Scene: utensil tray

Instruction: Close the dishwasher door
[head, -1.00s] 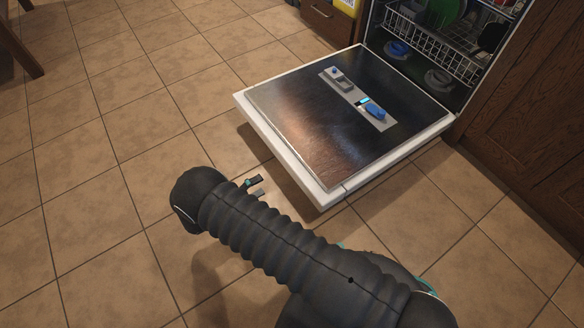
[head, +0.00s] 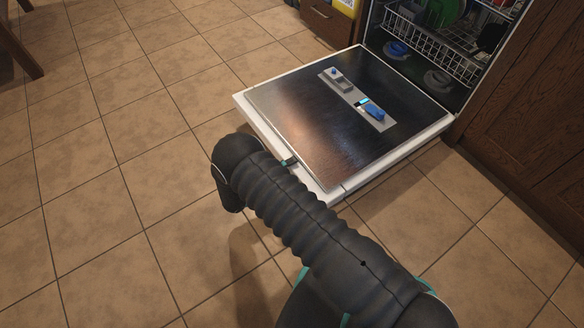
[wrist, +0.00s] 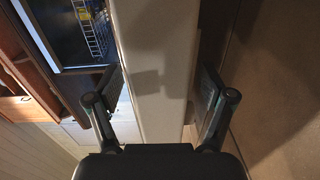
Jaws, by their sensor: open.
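The dishwasher door (head: 300,125) hangs fully open, lying flat and low over the floor, with its dark metal inner face up and a white rim. In the wrist view, the white edge of the door (wrist: 155,50) runs between the two fingers of my gripper (wrist: 158,80). The fingers are spread, one on each side of the edge, and I cannot tell whether either touches it. In the head view my arm hides most of the gripper; a fingertip shows at the door's front edge.
The dishwasher's lower rack (head: 446,50) is inside the tub and holds dishes. A detergent dispenser panel (head: 350,92) is on the door. A brown cabinet (head: 530,110) stands on the right. A wooden leg (head: 18,45) is at the upper left. Tiled floor on the left is clear.

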